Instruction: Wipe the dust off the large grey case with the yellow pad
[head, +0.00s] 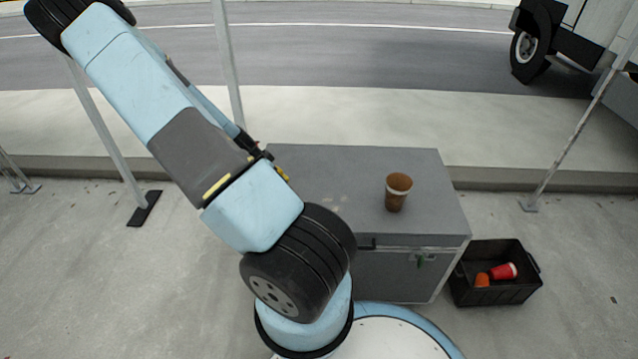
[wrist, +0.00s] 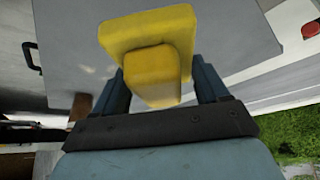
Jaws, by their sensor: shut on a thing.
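The large grey case (head: 430,205) stands on the pavement in front of my base, its flat lid facing up. Pale dust patches (head: 335,203) show on the lid, partly hidden by my arm. My gripper (wrist: 160,85) is shut on the yellow pad (wrist: 150,32) by its block-shaped grip. In the wrist view the pad is over the case lid (wrist: 225,30); I cannot tell whether it touches. A pale dust mark (wrist: 85,68) shows beside it there. In the head view, a bit of yellow (head: 281,173) shows at the lid's left, with the fingers mostly hidden.
A brown cup (head: 397,192) stands upright on the lid, right of centre. A black crate (head: 497,291) with a red cup and an orange item sits right of the case. Metal poles stand around, and a truck (head: 570,45) is at the back right.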

